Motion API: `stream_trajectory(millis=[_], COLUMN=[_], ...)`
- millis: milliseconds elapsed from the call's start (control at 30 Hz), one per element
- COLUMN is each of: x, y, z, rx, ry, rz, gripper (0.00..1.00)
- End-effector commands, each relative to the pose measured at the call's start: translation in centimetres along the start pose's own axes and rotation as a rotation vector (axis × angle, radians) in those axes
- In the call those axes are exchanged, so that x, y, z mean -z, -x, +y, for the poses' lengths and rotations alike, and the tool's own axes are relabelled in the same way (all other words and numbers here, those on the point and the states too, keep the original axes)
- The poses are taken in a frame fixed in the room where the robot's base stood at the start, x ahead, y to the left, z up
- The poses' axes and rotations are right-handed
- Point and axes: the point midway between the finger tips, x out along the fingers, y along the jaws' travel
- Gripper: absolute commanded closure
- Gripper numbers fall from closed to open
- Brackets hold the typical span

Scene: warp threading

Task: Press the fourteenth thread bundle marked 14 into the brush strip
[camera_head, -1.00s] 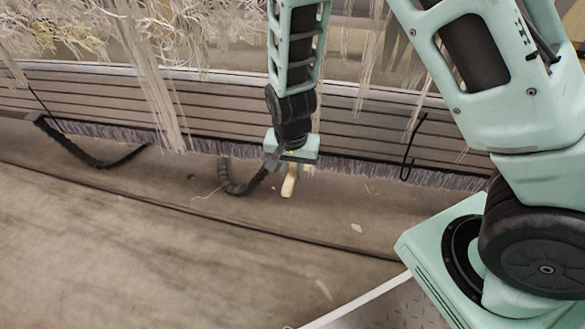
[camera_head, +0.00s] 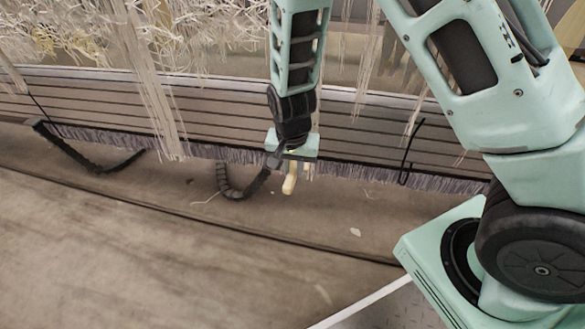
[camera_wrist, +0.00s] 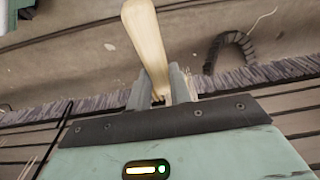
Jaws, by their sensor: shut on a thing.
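My gripper (camera_head: 290,163) points down in front of the brush strip (camera_head: 230,154), whose grey-purple bristles run along the lower edge of a slatted board. The gripper is shut on a pale, wood-coloured stick-like tool (camera_head: 289,184); in the wrist view its smooth shaft (camera_wrist: 146,40) rises from between the two grey fingers (camera_wrist: 162,90). The bristles (camera_wrist: 285,70) show on both sides of the fingers there. Some pale threads lie right of the fingers. A long pale thread bundle (camera_head: 150,90) hangs over the board at the left. No number 14 is readable.
A black segmented cable (camera_head: 232,192) curls just left of my gripper; another dark one (camera_head: 75,153) lies farther left. A thin black hook (camera_head: 408,155) hangs at the right. Loose threads (camera_head: 65,35) crowd the top left. The brown floor in front is mostly clear.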

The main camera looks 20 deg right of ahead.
Motion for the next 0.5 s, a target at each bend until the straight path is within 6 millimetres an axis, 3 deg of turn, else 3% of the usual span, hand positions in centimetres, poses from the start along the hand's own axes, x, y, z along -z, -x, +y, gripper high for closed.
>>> stream_trajectory(millis=[500], x=[1.3], y=[-0.1], z=[0.0], rx=[0.0], ry=[0.0], rz=[0.0], gripper=[1.0])
